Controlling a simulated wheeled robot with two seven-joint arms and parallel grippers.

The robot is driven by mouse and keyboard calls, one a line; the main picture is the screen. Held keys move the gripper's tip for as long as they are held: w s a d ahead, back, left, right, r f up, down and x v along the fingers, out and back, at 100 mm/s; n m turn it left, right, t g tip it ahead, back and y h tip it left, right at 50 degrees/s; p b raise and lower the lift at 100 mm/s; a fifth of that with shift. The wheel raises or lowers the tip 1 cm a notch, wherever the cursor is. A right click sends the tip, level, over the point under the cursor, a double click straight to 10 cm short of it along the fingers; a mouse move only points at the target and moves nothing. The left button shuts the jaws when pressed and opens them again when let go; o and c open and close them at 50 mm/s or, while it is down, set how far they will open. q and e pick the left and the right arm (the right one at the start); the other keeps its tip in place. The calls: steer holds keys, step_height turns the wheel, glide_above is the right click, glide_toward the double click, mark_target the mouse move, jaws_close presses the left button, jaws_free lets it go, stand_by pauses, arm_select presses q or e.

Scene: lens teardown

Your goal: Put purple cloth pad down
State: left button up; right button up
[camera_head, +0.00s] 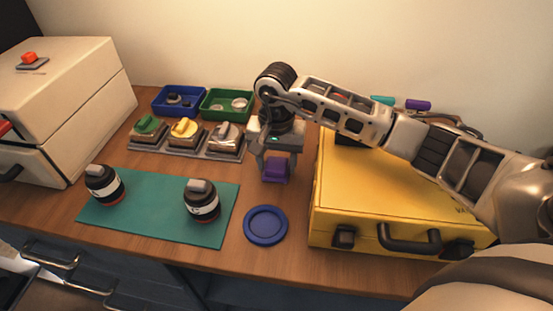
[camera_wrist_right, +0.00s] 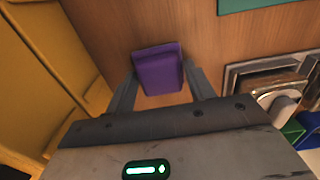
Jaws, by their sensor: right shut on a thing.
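The purple cloth pad (camera_head: 276,171) is a small purple block near the middle of the head view. My right gripper (camera_head: 276,168) points down and is shut on it, between the yellow case and the pad rack. In the right wrist view the purple cloth pad (camera_wrist_right: 158,70) sits between the two fingers of my right gripper (camera_wrist_right: 160,88), with wood tabletop beyond it. I cannot tell whether the pad touches the table. My left gripper is not in view.
A yellow case (camera_head: 400,190) stands close on the right. A rack (camera_head: 187,152) holds green, yellow and grey-white pads on the left. A blue round dish (camera_head: 265,225) lies in front. Two lenses stand on a teal mat (camera_head: 155,210). Blue and green trays are behind.

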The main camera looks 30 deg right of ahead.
mark_target(276, 163)
steer(key=o, duration=1)
steer(key=shift+f, duration=0.15)
step_height(276, 163, up, 12)
steer(key=shift+r+b, duration=0.2)
steer(key=shift+b, duration=0.55)
